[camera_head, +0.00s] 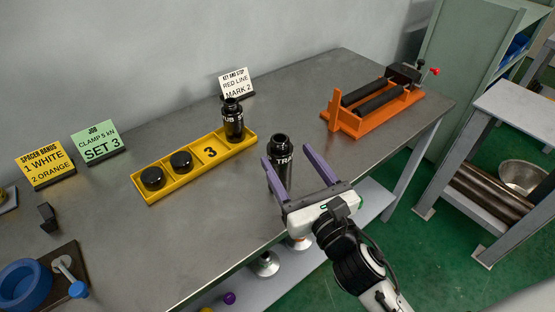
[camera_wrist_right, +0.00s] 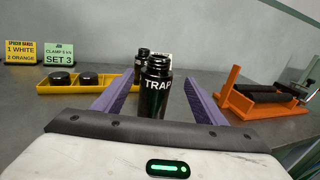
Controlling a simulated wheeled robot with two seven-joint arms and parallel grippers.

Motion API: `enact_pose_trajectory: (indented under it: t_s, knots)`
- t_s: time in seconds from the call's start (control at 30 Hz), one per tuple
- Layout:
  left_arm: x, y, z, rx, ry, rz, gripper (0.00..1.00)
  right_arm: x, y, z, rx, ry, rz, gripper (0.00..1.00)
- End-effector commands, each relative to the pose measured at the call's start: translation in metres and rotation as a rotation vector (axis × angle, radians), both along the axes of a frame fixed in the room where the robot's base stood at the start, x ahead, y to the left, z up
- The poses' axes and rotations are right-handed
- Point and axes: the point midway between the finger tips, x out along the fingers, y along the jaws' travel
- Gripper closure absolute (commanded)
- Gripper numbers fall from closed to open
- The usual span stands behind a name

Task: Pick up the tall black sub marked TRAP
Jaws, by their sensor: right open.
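The tall black sub marked TRAP (camera_head: 281,168) stands upright on the steel bench, near its front edge. It also shows in the right wrist view (camera_wrist_right: 156,92), with its white lettering facing me. My right gripper (camera_head: 289,165) is open, with its purple fingers on either side of the sub. In the wrist view the sub stands between the fingers, with gaps to both. My left gripper is not in view.
A yellow tray (camera_head: 170,192) behind holds two short black pieces and another tall black sub (camera_head: 233,120). An orange pipe stand (camera_head: 345,123) is at the right. Sign cards (camera_head: 98,143) stand at the back. A blue ring (camera_head: 25,284) lies front left.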

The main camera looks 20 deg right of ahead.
Motion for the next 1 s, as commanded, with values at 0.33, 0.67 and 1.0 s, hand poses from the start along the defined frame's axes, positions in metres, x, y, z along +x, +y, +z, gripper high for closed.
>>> enact_pose_trajectory:
  t_s: [0.33,0.67,1.0]
  knots:
    - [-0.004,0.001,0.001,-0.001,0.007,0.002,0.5,0.037,0.005,-0.001,0.007,0.003,-0.001,0.35]
    - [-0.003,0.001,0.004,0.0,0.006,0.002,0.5,0.079,0.013,-0.004,0.007,0.003,0.0,0.35]
    - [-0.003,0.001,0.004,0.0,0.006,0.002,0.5,0.081,0.013,-0.005,0.007,0.004,0.0,0.47]
